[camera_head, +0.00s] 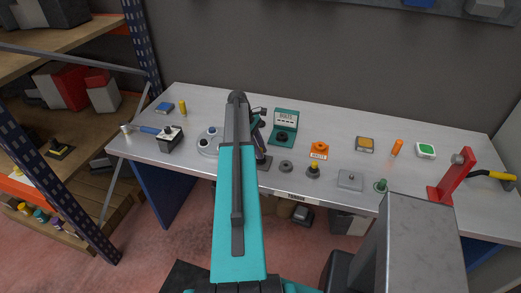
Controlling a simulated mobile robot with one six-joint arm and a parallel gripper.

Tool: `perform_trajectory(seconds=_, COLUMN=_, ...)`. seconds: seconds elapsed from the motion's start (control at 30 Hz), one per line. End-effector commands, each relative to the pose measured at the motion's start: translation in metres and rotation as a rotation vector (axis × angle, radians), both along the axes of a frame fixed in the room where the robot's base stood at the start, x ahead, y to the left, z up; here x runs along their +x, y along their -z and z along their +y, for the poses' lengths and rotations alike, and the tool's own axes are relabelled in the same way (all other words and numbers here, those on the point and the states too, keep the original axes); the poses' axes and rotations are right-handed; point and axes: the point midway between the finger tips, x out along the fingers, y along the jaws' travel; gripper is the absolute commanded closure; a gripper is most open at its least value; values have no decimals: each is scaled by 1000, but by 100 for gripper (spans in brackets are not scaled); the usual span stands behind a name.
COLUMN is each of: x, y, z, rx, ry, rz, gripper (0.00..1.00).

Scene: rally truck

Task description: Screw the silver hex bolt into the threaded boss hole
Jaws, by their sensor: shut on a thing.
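My gripper (258,132) shows only in part, as a dark shape just right of my grey and teal arm, low over the middle of the bench. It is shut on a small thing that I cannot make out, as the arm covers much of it. I cannot pick out the silver hex bolt for certain. A dark block (264,163) stands below the gripper, partly behind the arm; whether it has the threaded boss hole is too small to tell. A grey ring-shaped part (286,166) lies to its right.
Around the gripper are a round grey dish (208,147), a teal labelled holder (284,135), an orange labelled block (319,149), a yellow-topped part (313,170) and a grey plate (350,180). A red stand (455,175) is at right. The back right of the bench (450,128) is mostly clear.

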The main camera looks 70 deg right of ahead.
Motion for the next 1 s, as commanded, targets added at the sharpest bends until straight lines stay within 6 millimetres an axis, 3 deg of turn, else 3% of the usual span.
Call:
perform_trajectory(seconds=0.1, x=1, y=0, z=0, rx=0, ry=-2, rz=-2, gripper=64)
perform_trajectory(seconds=1.0, x=0, y=0, z=0, rx=0, ry=-155, rz=0, gripper=64)
